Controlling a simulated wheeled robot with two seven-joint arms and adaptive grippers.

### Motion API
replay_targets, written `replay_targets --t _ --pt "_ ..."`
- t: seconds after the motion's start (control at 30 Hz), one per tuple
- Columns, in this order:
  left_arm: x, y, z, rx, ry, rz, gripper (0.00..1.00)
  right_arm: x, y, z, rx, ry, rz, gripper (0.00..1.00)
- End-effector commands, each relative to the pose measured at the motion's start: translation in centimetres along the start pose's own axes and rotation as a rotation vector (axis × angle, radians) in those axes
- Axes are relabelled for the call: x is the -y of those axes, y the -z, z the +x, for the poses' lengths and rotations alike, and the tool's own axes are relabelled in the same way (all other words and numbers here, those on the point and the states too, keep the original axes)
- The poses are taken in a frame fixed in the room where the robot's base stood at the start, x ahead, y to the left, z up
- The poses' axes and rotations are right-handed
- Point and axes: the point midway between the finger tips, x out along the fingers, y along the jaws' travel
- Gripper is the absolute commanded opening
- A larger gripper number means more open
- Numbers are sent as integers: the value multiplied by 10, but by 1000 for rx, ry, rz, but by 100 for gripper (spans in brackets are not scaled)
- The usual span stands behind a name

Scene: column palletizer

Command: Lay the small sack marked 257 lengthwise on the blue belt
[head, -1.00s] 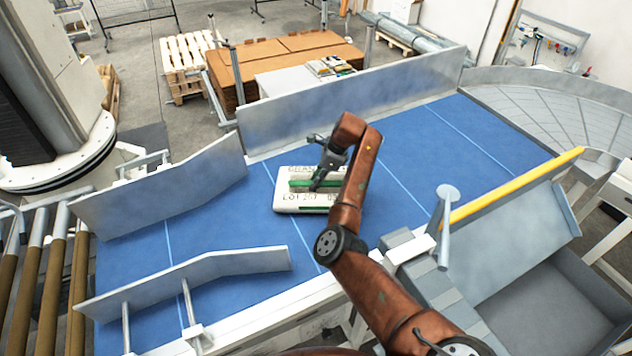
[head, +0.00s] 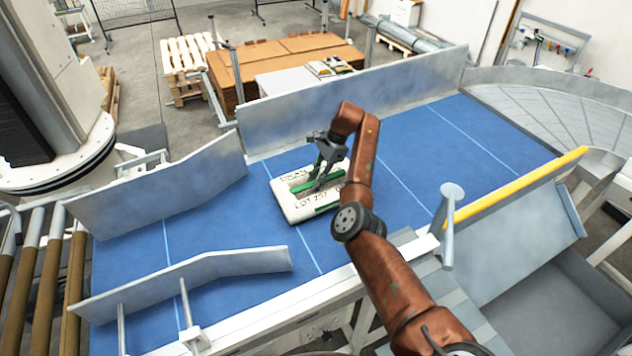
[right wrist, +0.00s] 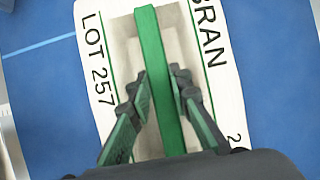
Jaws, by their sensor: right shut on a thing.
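The small white sack (head: 291,208) marked LOT 257 is at the middle of the blue belt (head: 215,215). Its long side runs roughly along the belt, up to the right in the head view. I cannot tell whether it touches the belt. My right gripper (head: 317,180) is over the sack's middle, shut on its green strap (right wrist: 158,60). In the right wrist view the fingers stand on both sides of the strap, and the print on the sack (right wrist: 90,30) shows. My arm hides the sack's right end in the head view. My left gripper is not in view.
A tall grey guide wall (head: 350,98) lines the belt's far side. Angled guides (head: 160,190) and (head: 190,275) narrow its left part. Rollers (head: 45,270) lie at the left end, and a yellow rail (head: 515,187) at the right front. The belt around the sack is clear.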

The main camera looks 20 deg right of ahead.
Motion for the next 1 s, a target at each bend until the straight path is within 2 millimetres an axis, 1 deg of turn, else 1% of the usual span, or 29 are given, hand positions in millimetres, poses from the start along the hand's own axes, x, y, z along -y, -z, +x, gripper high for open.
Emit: replay_targets --t 0.07,0.1,0.37,0.77,1.0 --pt "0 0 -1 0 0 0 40 0 0 -2 -1 4 1 0" --pt "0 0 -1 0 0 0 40 0 1 -2 -1 4 1 21" --pt "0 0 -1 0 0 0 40 0 0 -1 -1 2 2 39" --pt "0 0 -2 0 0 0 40 0 -1 -1 0 -1 2 39" --pt "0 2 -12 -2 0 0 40 2 -8 -17 0 2 2 39"
